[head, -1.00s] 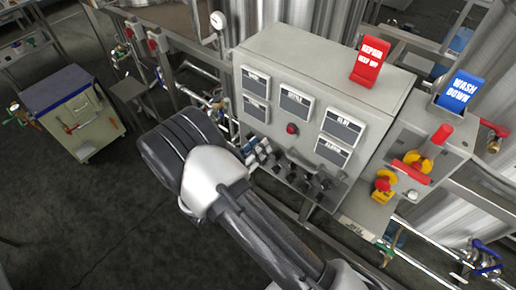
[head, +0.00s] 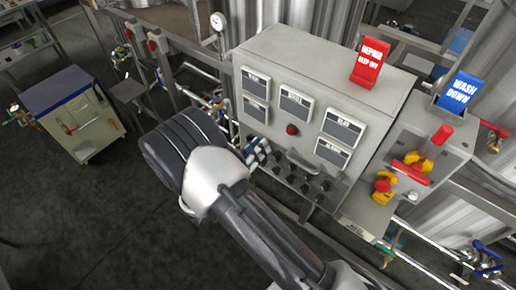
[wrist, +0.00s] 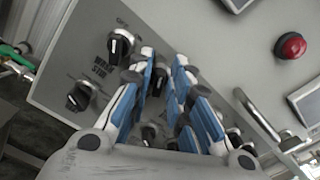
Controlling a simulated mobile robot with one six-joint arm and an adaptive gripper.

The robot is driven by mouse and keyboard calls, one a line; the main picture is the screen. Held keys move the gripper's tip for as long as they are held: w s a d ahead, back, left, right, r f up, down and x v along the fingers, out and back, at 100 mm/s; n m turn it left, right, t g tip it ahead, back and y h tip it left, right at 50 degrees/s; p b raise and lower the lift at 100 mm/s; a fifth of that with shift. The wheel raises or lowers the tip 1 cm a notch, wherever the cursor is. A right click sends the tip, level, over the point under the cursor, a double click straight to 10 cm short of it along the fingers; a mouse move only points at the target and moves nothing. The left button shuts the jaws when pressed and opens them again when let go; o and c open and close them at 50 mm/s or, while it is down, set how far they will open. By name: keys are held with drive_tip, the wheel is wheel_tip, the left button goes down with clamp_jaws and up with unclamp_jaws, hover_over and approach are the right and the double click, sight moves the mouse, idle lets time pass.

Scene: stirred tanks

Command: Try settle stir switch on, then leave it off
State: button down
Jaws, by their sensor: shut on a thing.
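The grey control panel (head: 262,97) carries a row of black rotary switch knobs along its lower front. My gripper (head: 258,153) reaches the left end of that row, its fingers against the panel. In the wrist view, my blue and white gripper (wrist: 164,68) is shut on a dark switch knob, mostly hidden between the fingers. Its label and its setting cannot be read.
A red button (head: 292,130) and several display plates are above the knobs. A metal handle (wrist: 262,117) stands out right of the fingers. A red repair sign (head: 370,62) and a blue wash down sign (head: 460,92) stand at right. A wheeled cabinet (head: 75,112) stands left on open floor.

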drive_tip(key=shift+m, duration=0.3)
drive_tip(key=m+b, duration=0.2)
drive_tip(key=m, duration=0.1)
drive_tip(key=m+b, duration=0.1)
drive_tip(key=m, duration=0.3)
drive_tip(key=m+b, duration=0.2)
drive_tip(key=m, duration=0.2)
drive_tip(key=shift+s+d+b, duration=0.25)
drive_tip(key=shift+d+b, duration=0.05)
drive_tip(key=shift+m, duration=0.3)
drive_tip(key=c, duration=1.7)
unclamp_jaws()
